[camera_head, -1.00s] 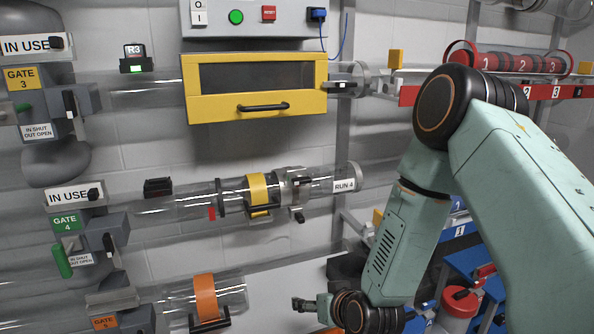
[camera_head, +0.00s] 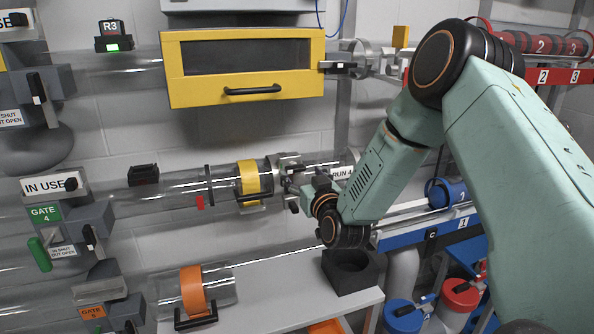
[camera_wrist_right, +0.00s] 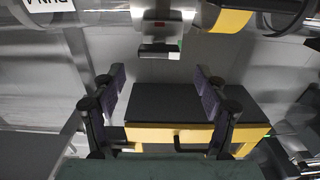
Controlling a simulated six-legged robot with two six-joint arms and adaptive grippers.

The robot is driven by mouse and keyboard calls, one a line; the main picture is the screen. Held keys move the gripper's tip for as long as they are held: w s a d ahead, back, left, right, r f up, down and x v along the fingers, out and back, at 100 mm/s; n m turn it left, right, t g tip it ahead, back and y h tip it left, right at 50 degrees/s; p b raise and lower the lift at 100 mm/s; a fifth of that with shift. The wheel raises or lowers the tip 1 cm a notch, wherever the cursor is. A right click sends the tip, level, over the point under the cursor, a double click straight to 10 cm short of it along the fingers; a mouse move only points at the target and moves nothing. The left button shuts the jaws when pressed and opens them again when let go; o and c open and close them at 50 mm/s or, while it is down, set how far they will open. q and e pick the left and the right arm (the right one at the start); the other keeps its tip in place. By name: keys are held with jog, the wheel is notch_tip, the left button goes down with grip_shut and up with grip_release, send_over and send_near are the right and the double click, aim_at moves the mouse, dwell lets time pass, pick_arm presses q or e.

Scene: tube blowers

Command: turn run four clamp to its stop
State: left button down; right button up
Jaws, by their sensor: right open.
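The run four clamp (camera_head: 290,165) is a grey metal collar on the clear tube, between the yellow band (camera_head: 249,178) and the RUN 4 label (camera_head: 342,173). Its dark handle (camera_head: 293,206) hangs below the collar. In the right wrist view the clamp (camera_wrist_right: 158,15) is at the top, with its dark handle (camera_wrist_right: 158,50) beyond the fingers. My right gripper (camera_head: 298,184) is beside the clamp in the head view, partly over it. In the wrist view my right gripper (camera_wrist_right: 162,90) has its fingers wide apart, with nothing between them. My left gripper is out of view.
A yellow drawer box (camera_head: 245,95) is above the tube. The gate 4 unit (camera_head: 65,225) is at the left. A lower tube with an orange band (camera_head: 193,288) and a black block (camera_head: 350,272) on a grey shelf are below.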

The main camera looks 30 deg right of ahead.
aim_at(297, 169)
jog(key=x, duration=0.3)
jog(key=shift+w+d+f, duration=0.25)
jog(key=shift+w+f, duration=0.1)
jog(key=shift+f, duration=0.05)
jog(key=shift+w+a+r, duration=0.1)
jog(key=shift+a+r, duration=0.2)
jog(key=shift+r, duration=0.05)
jog(key=shift+w+d+f, duration=0.1)
jog(key=shift+d+f, duration=0.15)
jog(key=shift+d, duration=0.15)
jog(key=shift+w, duration=0.1)
jog(key=shift+c, duration=0.9)
jog(key=shift+a+r, duration=0.15)
jog(key=shift+a, duration=0.1)
jog(key=shift+c, duration=1.4)
jog(key=shift+d, duration=0.15)
jog(key=c, duration=0.5)
jog(key=shift+c, duration=1)
